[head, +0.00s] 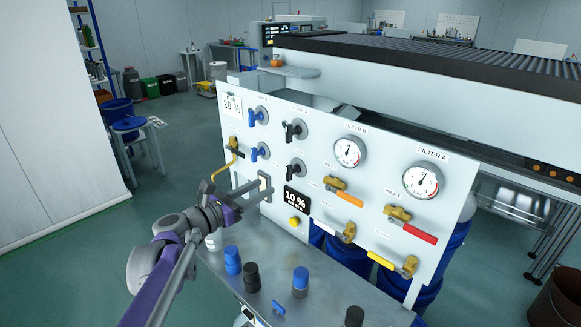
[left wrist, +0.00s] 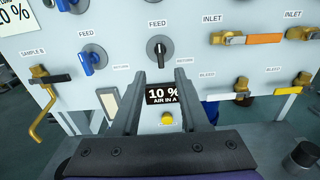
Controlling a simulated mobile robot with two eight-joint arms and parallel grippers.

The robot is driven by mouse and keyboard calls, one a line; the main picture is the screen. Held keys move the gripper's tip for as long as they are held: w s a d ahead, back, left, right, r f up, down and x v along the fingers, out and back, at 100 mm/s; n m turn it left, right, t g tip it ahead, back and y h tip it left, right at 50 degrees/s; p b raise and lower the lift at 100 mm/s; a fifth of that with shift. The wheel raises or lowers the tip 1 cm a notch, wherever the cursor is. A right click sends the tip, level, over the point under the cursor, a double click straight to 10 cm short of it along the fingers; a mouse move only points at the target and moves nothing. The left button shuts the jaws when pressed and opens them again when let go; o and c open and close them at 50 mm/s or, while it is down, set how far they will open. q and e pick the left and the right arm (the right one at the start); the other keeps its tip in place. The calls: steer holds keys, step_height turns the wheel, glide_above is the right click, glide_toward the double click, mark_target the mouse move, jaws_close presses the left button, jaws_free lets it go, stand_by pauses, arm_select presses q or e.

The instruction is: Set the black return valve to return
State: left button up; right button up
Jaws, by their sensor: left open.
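The panel (head: 330,215) carries two black valves, an upper one (head: 295,130) and a lower one (head: 296,168). The wrist view shows a black valve (left wrist: 159,47) with FEED printed above it and a small blurred label to its right. Its lever stands roughly vertical. My left gripper (head: 252,175) is open and empty in front of the panel's lower left part. In the left wrist view its two fingers (left wrist: 158,78) point at the panel, with their tips just below the black valve. I see no contact with the valve. My right gripper is out of view.
Blue valves (head: 260,151) sit left of the black ones. A 10 % display (head: 297,198) and a yellow button (head: 294,221) lie below. Brass inlet valves (head: 335,183) and gauges (head: 350,152) are to the right. Bottles (head: 232,260) stand on the bench in front.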

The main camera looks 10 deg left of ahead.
mark_target(287, 173)
arm_select(q)
steer(key=x, duration=1.1)
steer(key=shift+r, duration=0.15)
steer(key=shift+a, duration=0.1)
jaws_close()
